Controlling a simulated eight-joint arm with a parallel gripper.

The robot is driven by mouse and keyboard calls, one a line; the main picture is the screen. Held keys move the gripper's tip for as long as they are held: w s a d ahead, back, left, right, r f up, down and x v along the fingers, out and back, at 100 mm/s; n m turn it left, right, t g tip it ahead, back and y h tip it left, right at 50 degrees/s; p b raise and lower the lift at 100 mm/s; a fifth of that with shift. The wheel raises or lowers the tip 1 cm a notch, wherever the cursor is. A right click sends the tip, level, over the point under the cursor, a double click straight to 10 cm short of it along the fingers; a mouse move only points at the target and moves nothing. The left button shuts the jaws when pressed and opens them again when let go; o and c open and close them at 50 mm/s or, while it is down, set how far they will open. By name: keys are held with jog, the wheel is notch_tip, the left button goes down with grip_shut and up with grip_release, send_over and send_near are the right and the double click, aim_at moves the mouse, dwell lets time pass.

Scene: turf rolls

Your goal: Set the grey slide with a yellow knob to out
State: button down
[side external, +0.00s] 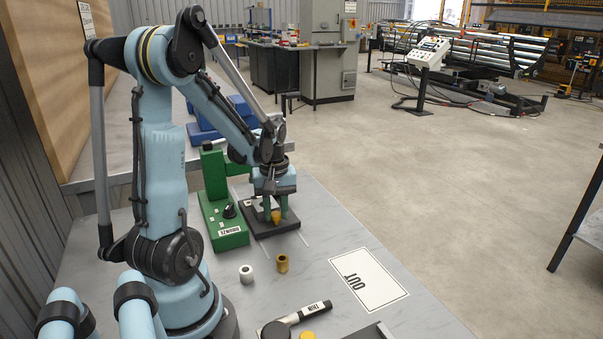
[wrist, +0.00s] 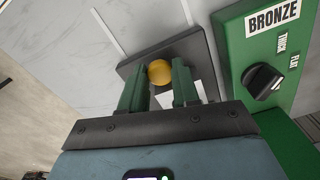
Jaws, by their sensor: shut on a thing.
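The slide is a dark grey plate (side external: 258,228) with a yellow knob (side external: 276,216), lying on the table beside the green machine. In the wrist view the slide (wrist: 197,48) is under my gripper, with the round yellow knob (wrist: 160,72) between the green fingers. My gripper (side external: 274,212) points down and is shut on the knob; it also shows in the wrist view (wrist: 161,77). Part of the slide is hidden behind the fingers. A white rectangle marked OUT (side external: 375,285) lies on the table to the right and nearer the camera, apart from the slide.
The green machine (side external: 212,212) labelled BRONZE, with a black dial (side external: 230,211), stands close left of the slide. Thin pale lines run on the table beside the slide. A white ring (side external: 246,274), a brass ring (side external: 282,264) and a dark handled thing (side external: 295,320) sit nearer the camera.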

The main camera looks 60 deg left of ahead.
jog(key=d, duration=0.7)
jog(key=shift+d, duration=0.35)
jog(key=c, duration=0.8)
grip_release()
jog(key=shift+a, duration=0.1)
jog(key=shift+r, duration=0.15)
jog(key=shift+r, duration=5.9)
jog(key=w+d+m+t, duration=0.1)
jog(key=d+m+t, duration=0.1)
jog(key=d+m, duration=0.3)
jog(key=w+d+f+m+t, duration=0.1)
jog(key=w+d+m+t, duration=0.1)
jog(key=d+m, duration=0.2)
jog(key=w+d+m+t, duration=0.2)
jog(key=d+m+t, duration=0.1)
jog(key=d+m, duration=0.2)
jog(key=shift+d+f+m, duration=0.35)
jog(key=shift+f+m, duration=0.05)
jog(key=shift+m, duration=0.1)
